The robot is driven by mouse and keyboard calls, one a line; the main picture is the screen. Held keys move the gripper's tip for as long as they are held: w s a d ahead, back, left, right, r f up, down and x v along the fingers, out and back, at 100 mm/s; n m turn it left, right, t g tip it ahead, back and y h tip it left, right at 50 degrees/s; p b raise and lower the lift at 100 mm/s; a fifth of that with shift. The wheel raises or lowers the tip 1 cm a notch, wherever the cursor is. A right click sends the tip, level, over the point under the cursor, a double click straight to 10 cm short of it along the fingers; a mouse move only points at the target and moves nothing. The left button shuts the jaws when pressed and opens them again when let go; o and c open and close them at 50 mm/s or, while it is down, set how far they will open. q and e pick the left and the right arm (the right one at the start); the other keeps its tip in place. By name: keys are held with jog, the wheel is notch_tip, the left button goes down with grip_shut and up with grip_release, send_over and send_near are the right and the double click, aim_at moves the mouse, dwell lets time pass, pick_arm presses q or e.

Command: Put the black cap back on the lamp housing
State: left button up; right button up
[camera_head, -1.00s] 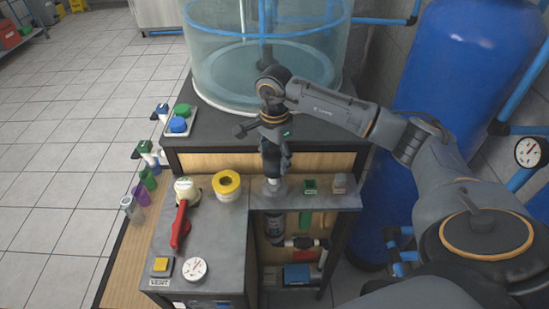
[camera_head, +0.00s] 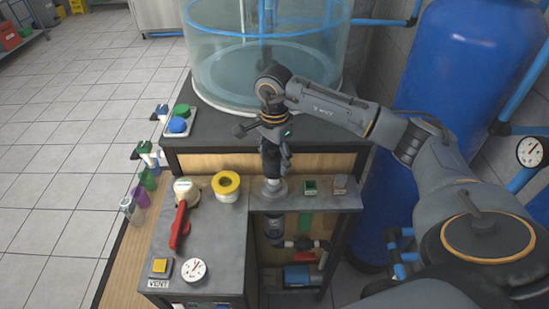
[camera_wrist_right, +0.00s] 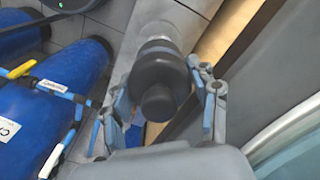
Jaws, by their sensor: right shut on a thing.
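The black cap (camera_wrist_right: 158,85) sits between the fingers of my right gripper (camera_wrist_right: 160,98) in the right wrist view. In the head view my right gripper (camera_head: 272,166) points down over the narrow shelf, shut on the cap, which the fingers mostly hide. The lamp housing's light grey round part (camera_head: 272,188) shows directly below it at the shelf. It also shows beyond the cap in the wrist view (camera_wrist_right: 156,34). The cap looks in line with the housing; I cannot tell whether it is seated. My left gripper is out of view.
A green block (camera_head: 310,187) and a grey block (camera_head: 340,184) stand right of the housing. A clear tank (camera_head: 265,60) stands behind, a blue tank (camera_head: 430,100) at right.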

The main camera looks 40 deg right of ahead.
jog(key=shift+f, duration=0.1)
jog(key=shift+f+b, duration=0.95)
jog(key=shift+f, duration=0.05)
jog(key=shift+f, duration=0.1)
jog(key=shift+f+b, duration=0.75)
jog(key=shift+b, duration=0.05)
dwell(0.5)
jog(key=shift+f+b, duration=0.1)
jog(key=shift+b, duration=0.2)
jog(key=shift+f+b, duration=0.75)
jog(key=shift+f, duration=0.05)
